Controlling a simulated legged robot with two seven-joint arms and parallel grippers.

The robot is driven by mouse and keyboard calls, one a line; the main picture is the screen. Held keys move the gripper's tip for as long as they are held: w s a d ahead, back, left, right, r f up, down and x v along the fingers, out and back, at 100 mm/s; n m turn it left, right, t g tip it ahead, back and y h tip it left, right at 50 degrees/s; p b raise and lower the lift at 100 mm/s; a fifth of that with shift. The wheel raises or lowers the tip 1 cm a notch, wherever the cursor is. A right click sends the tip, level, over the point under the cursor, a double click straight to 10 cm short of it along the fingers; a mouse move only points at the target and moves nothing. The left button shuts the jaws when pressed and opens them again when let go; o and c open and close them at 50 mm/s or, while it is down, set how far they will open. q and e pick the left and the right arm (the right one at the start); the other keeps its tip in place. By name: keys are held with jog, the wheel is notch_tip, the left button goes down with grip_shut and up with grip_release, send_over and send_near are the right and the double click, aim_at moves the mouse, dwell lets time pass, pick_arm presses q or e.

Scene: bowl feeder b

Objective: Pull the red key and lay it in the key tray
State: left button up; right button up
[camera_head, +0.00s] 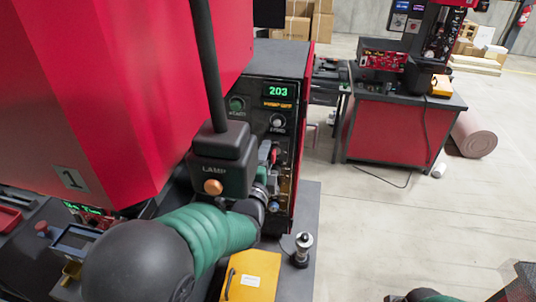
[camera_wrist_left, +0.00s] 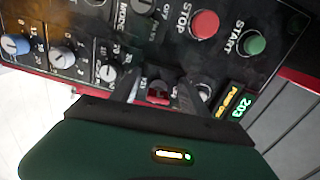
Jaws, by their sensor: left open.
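In the left wrist view, a small red part that looks like the red key (camera_wrist_left: 158,92) sits at the control panel (camera_wrist_left: 215,62). My left gripper (camera_wrist_left: 160,84) is open, with one dark finger on each side of this red part. I cannot tell whether the fingers touch it. In the head view, my left arm reaches to the front of the panel (camera_head: 270,122), and the lamp box hides part of the gripper and panel. I cannot make out the key tray for certain. My right gripper does not show.
The panel has a red STOP button (camera_wrist_left: 205,25), a green START button (camera_wrist_left: 254,43) and several knobs close by. The LAMP box (camera_head: 221,165) hangs above my wrist. A yellow box (camera_head: 250,276) and an upright metal piece (camera_head: 302,250) stand on the bench below.

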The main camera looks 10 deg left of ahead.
pick_arm(q)
jog(key=d, duration=0.3)
jog(key=shift+r, duration=0.1)
jog(key=shift+d+r, duration=0.1)
jog(key=shift+d, duration=0.1)
jog(key=shift+a, duration=1.3)
jog(key=shift+d, duration=0.95)
jog(key=c, duration=0.4)
jog(key=shift+d, duration=0.1)
jog(key=shift+c, duration=1)
jog(key=shift+a, duration=0.45)
grip_shut()
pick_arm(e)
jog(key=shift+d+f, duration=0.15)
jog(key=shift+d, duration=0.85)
pick_arm(q)
jog(key=shift+d, duration=0.1)
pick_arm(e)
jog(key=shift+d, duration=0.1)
